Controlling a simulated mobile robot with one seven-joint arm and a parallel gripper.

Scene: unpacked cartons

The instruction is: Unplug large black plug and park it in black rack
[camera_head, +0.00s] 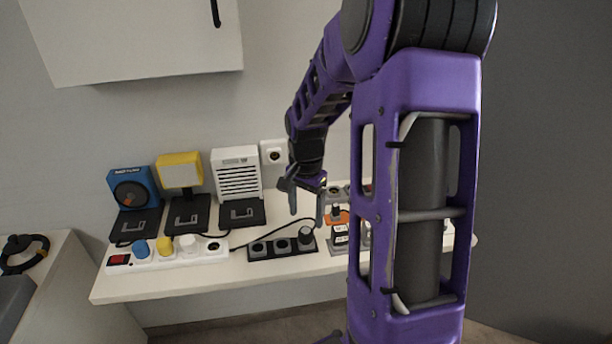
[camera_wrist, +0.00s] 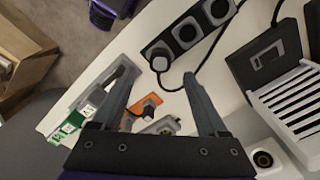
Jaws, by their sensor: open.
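My gripper (camera_head: 306,207) is open and empty above the right part of the white table, with its fingers pointing down. In the wrist view the gripper (camera_wrist: 160,76) has its two fingers wide apart. The black rack (camera_head: 268,254) stands near the table's front, and it also shows in the wrist view (camera_wrist: 174,48). Its right end in the head view holds a dark-topped round plug (camera_head: 305,234) with a black cable. A black plug (camera_head: 335,211) stands on an orange base (camera_head: 343,217); in the wrist view the orange base (camera_wrist: 154,99) lies between the fingers, partly hidden.
A white power strip (camera_head: 145,265) holds blue, yellow and white plugs. Behind it stand a blue device (camera_head: 131,187), a yellow lamp (camera_head: 180,170) and a white heater (camera_head: 236,172) on dark bases. A wall socket (camera_head: 273,153) and a cabinet (camera_head: 135,40) are behind. My arm hides the table's right part.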

